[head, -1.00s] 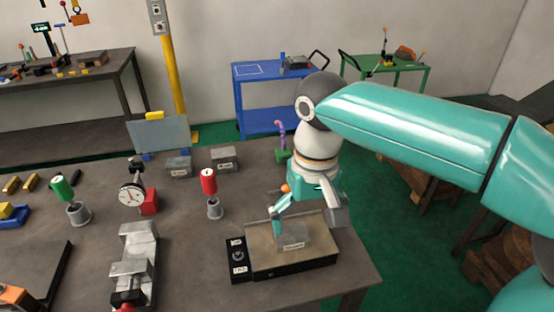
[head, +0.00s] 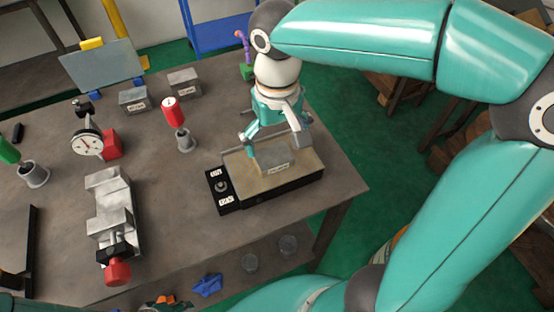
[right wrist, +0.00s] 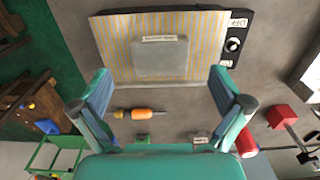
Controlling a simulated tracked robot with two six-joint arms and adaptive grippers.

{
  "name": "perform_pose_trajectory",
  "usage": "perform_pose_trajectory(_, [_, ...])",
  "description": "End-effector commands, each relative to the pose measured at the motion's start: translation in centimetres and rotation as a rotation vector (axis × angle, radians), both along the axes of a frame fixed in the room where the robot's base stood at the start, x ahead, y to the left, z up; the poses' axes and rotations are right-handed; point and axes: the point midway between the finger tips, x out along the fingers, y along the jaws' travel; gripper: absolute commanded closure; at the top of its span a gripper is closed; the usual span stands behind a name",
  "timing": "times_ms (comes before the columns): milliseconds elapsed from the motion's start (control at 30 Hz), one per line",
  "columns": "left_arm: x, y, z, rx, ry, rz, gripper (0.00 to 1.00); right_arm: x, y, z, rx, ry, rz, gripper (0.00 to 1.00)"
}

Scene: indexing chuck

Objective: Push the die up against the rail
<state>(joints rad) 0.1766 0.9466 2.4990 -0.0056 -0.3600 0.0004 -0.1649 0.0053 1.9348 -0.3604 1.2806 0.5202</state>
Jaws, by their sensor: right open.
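The die appears to be the grey labelled block (head: 274,157) on the striped top of the black-sided chuck (head: 245,186). It also shows in the right wrist view (right wrist: 160,60), flat on the stripes. A thin grey strip, which looks like the rail, runs along the chuck's far edge (head: 235,150). My right gripper (head: 277,147) is open and empty above the chuck's far side. In the right wrist view its fingertips (right wrist: 160,80) are spread wider than the die, with the die between and beyond them. Contact cannot be told. My left gripper is out of view.
A switch box with a knob (head: 220,187) adjoins the chuck's left end. A red-handled tool (head: 174,118) in a holder, a dial gauge (head: 88,143) and a vise (head: 112,210) stand to the left. An orange-handled screwdriver (right wrist: 140,113) lies beyond the chuck.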

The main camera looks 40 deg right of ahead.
Motion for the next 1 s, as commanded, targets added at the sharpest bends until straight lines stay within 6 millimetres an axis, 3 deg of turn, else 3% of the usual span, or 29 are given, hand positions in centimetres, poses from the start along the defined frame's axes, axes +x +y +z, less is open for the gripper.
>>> perform_pose_trajectory(200, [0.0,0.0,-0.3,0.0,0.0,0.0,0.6,-0.1,0.0,-4.3,-0.001,0.004,0.0,0.0])
perform_pose_trajectory(400, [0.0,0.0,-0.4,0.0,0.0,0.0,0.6,0.0,0.0,-6.6,-0.001,0.002,0.0,0.0])
perform_pose_trajectory(833, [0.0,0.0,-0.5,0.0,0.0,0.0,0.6,0.1,0.1,-7.5,0.0,-0.001,0.002,0.0])
perform_pose_trajectory(1000, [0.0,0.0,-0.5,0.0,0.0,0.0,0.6,0.1,0.1,-7.5,0.0,-0.001,0.002,0.27])
